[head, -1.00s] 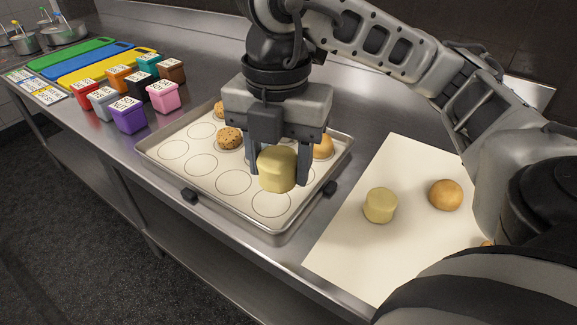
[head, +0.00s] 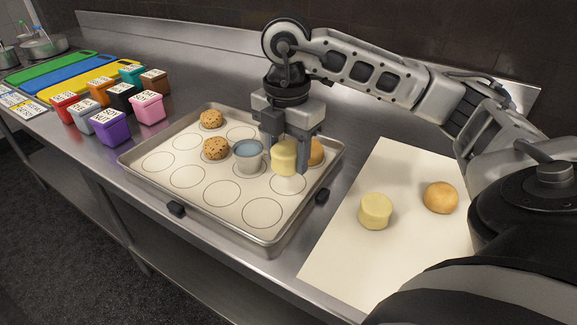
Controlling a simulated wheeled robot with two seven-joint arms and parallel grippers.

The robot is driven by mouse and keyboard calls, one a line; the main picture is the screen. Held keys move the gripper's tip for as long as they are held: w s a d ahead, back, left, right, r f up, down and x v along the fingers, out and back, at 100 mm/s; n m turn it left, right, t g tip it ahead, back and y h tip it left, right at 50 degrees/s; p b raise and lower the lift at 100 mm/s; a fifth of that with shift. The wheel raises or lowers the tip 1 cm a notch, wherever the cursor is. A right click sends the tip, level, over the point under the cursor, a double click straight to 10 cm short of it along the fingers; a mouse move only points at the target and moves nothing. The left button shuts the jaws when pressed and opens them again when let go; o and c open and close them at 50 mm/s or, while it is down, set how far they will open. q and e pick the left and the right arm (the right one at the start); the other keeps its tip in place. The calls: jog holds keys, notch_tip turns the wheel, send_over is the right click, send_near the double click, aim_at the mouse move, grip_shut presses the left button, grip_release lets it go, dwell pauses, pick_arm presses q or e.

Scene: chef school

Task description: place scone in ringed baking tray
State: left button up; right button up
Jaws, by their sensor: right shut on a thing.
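My right gripper (head: 288,163) is shut on a pale yellow cylindrical scone (head: 284,154), upright between its fingers. It holds the scone over the right part of the ringed baking tray (head: 205,208), near a ring behind the front right edge. I cannot tell whether the scone touches the tray. A second pale scone (head: 375,211) stands on the cream paper sheet (head: 345,254) to the right. My left gripper is not in view.
The tray holds a blue-grey cup (head: 250,157), a speckled cookie (head: 216,148), a brown bun (head: 211,118) and a partly hidden bun (head: 316,151). Several front and left rings are empty. A round bun (head: 440,197) lies on the sheet. Colored tubs (head: 110,126) stand left.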

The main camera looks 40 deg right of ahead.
aim_at(288, 182)
jog(key=shift+w+d+f, duration=0.3)
jog(key=shift+d+f, duration=0.05)
jog(key=shift+f, duration=0.2)
jog(key=f, duration=0.3)
jog(key=shift+w+d+f, duration=0.1)
jog(key=shift+w+d, duration=0.1)
jog(key=shift+d, duration=0.05)
jog(key=shift+f, duration=0.25)
jog(key=shift+f, duration=0.2)
jog(key=o, duration=1)
jog(key=shift+c, duration=0.2)
jog(key=shift+r, duration=0.1)
